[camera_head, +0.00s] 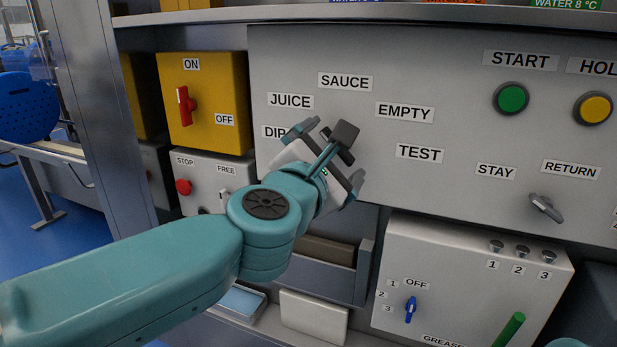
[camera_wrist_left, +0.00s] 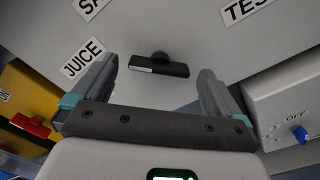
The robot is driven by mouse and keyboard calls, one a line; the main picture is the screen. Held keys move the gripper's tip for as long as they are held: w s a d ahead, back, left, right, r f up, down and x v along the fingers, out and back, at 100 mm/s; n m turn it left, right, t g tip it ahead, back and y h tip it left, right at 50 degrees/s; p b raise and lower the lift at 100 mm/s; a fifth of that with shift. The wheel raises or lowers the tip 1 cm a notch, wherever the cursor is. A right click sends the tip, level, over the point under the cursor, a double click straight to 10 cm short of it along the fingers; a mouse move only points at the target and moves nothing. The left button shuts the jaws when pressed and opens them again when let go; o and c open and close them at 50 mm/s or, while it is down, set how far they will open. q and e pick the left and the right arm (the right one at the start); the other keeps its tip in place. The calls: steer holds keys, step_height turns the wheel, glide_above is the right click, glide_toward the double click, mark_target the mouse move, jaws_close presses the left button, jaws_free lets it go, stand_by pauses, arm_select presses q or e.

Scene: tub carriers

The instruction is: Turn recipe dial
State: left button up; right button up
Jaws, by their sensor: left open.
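The recipe dial (camera_head: 343,135) is a dark bar-shaped knob on the grey panel, amid the labels JUICE, SAUCE, EMPTY and TEST. The left wrist view shows the dial (camera_wrist_left: 160,68) with a pale mark on its left half; I cannot tell exactly which label it points at. My left gripper (camera_head: 328,157) is open in front of the dial. In the wrist view the left gripper (camera_wrist_left: 158,76) has one finger on each side of the dial, with gaps at both ends. In the head view the gripper partly hides the dial and a label starting DIR. My right gripper is not in view.
Left of the panel are a yellow box (camera_head: 203,135) with a red ON/OFF handle and a grey STOP/FREE box. A green START button (camera_head: 510,98), a yellow button (camera_head: 592,108) and a STAY/RETURN switch (camera_head: 545,207) are right. A grey box (camera_head: 455,305) juts out below.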

arm_select(q)
steer(key=p+v, duration=0.2)
steer(key=v, duration=1.2)
